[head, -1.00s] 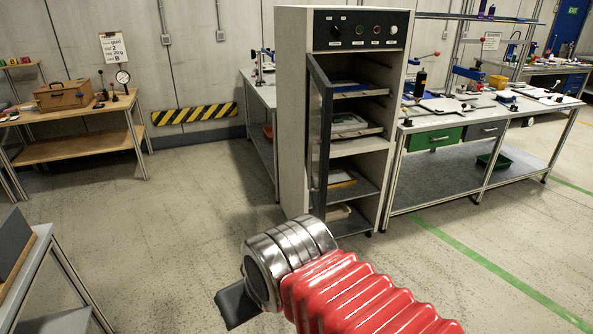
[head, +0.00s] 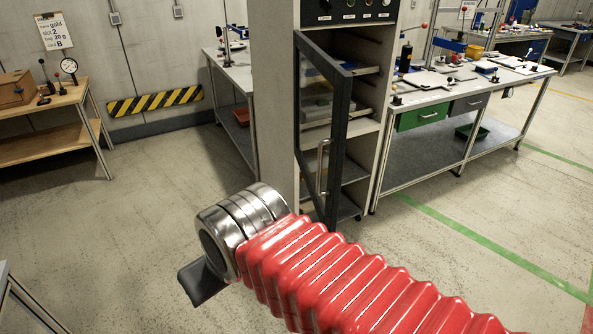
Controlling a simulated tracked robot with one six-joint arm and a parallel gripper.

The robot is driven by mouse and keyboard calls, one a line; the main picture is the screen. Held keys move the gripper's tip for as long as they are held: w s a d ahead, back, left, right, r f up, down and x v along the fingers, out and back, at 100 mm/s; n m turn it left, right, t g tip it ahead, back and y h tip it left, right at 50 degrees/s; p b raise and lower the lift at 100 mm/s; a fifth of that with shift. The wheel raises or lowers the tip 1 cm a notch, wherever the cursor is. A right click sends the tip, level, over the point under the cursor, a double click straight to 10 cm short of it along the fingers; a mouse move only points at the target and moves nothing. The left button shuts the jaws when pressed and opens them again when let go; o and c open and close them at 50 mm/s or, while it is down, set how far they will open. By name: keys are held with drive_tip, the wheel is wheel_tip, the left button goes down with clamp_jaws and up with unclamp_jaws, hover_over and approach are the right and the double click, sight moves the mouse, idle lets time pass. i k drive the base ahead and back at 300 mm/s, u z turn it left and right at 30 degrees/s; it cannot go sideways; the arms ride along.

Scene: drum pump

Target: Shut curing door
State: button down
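The curing door (head: 340,128) is a dark-framed glass door on the tall grey curing cabinet (head: 272,100). It is hinged on the cabinet's left side and stands open, swung out towards me. A vertical metal handle (head: 323,167) is on its free edge. Shelves with trays show through and beside the door. My arm, with a red bellows sleeve and a metal joint, reaches across the lower front. A dark piece beyond the joint is seen at the lower left; my gripper's fingers cannot be made out. The arm overlaps the view just below the door's bottom corner.
A workbench (head: 425,98) with a green drawer (head: 420,115) stands right of the cabinet. Another bench (head: 235,75) stands behind its left side. A wooden table (head: 50,150) is at the far left, and a table corner shows at lower left. The floor between is clear.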

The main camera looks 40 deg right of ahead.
sight(340, 79)
drive_tip(key=i, duration=1)
drive_tip(key=z, duration=1.15)
